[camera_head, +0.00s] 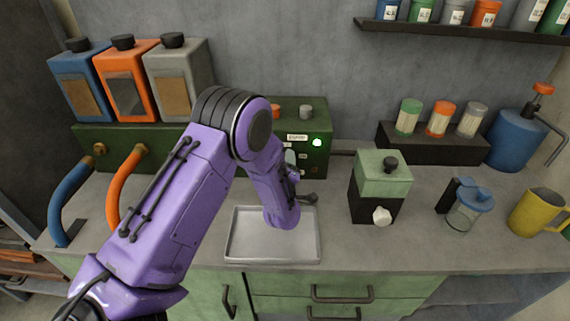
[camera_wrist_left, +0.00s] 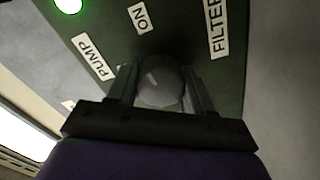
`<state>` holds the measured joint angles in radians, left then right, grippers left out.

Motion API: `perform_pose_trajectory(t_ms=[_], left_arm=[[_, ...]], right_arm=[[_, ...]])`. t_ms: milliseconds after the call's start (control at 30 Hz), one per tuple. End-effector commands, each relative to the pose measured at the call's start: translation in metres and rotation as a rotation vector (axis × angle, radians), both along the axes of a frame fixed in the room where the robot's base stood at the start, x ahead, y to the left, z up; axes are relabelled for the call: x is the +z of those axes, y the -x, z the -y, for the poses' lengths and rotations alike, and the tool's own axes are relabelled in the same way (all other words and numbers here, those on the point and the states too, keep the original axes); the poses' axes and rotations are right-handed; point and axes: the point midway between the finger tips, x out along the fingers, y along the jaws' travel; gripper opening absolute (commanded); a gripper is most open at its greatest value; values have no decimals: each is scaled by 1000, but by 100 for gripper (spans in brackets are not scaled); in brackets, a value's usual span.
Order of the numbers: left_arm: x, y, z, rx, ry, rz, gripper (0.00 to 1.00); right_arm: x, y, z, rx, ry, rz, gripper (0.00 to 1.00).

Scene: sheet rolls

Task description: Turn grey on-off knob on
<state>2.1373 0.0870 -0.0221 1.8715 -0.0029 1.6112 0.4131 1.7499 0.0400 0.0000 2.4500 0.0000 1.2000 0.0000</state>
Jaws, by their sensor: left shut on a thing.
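The grey knob (camera_wrist_left: 161,82) is on the dark green panel, just below the ON label (camera_wrist_left: 141,17) in the left wrist view. My left gripper (camera_wrist_left: 161,92) is shut on the knob, with one finger on each side of it. A green light (camera_wrist_left: 68,4) is lit on the panel near the PUMP label (camera_wrist_left: 94,57); the same light shows in the head view (camera_head: 317,142). In the head view my purple left arm covers much of the green machine (camera_head: 319,120) and most of the gripper. My right gripper is not in view.
A metal tray (camera_head: 240,243) lies on the counter below my arm. Blue (camera_head: 64,200) and orange (camera_head: 121,189) curved pipes stand at left. A green-and-black box (camera_head: 382,177), a lidded jar (camera_head: 468,208) and a yellow mug (camera_head: 536,212) stand at right.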

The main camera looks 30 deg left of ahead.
Motion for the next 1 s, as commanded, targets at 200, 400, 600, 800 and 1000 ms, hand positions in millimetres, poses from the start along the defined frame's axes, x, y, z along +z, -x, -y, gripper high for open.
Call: perform_pose_trajectory(t_ms=[200,400,600,800,1000], left_arm=[[-2,1,1,-1,-77,-52,20],[-2,1,1,-1,-110,-72,20],[-2,1,1,-2,-118,-78,20],[-2,1,1,-2,-118,-78,20],[-2,1,1,-1,-117,-77,76]], right_arm=[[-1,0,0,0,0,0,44],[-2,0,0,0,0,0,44],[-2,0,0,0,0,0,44],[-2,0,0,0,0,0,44],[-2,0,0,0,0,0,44]])
